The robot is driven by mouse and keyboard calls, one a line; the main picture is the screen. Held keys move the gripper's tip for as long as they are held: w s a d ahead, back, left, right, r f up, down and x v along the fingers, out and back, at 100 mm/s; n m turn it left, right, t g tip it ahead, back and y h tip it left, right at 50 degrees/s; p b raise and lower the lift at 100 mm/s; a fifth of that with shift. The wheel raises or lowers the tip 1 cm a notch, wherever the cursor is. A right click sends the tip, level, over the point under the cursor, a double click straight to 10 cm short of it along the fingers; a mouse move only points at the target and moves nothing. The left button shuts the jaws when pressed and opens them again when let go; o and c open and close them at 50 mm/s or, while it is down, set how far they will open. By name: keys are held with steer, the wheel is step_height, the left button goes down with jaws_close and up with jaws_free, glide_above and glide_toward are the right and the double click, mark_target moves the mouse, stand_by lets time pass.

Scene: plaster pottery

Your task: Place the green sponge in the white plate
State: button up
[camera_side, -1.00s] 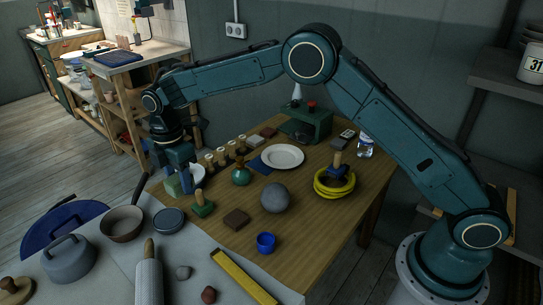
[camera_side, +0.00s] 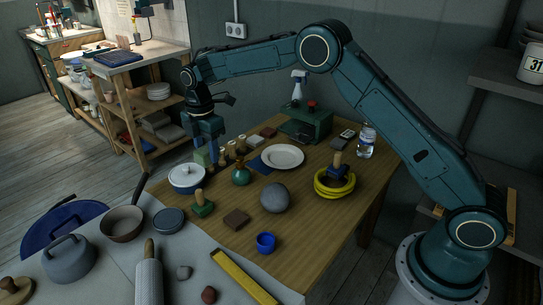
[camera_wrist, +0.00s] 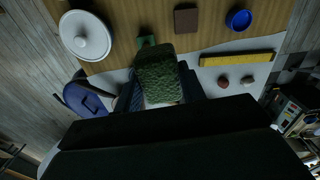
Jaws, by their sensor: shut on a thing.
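The green sponge (camera_side: 202,157) is held between the fingers of my gripper (camera_side: 208,152), above the table's back left part, behind the white lidded pot. In the wrist view the sponge (camera_wrist: 160,78) shows as a dark green rough block between the finger ends. My gripper (camera_wrist: 160,90) is shut on it. The white plate (camera_side: 283,157) lies flat and empty near the back middle of the table, to the right of my gripper. The plate does not show in the wrist view.
The white lidded pot (camera_side: 187,178) stands just in front of my gripper. Small corked jars (camera_side: 238,153) and a teal flask (camera_side: 241,175) stand between gripper and plate. A blue flat piece (camera_side: 259,165) lies beside the plate. A grey ball (camera_side: 275,198) and yellow coil (camera_side: 334,186) are nearer.

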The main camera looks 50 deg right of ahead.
steer(key=d+r, duration=0.1)
steer(key=d, duration=1.6)
steer(key=r, duration=0.1)
glide_above(290, 166)
steer(key=shift+m, duration=0.3)
steer(key=f, duration=1.5)
steer(key=shift+d+f, duration=0.2)
steer(key=shift+f, duration=0.15)
steer(key=shift+f, duration=2.1)
steer(key=shift+f, duration=0.35)
steer(key=o, duration=0.9)
steer(key=shift+o, duration=0.2)
steer(key=shift+r, duration=0.1)
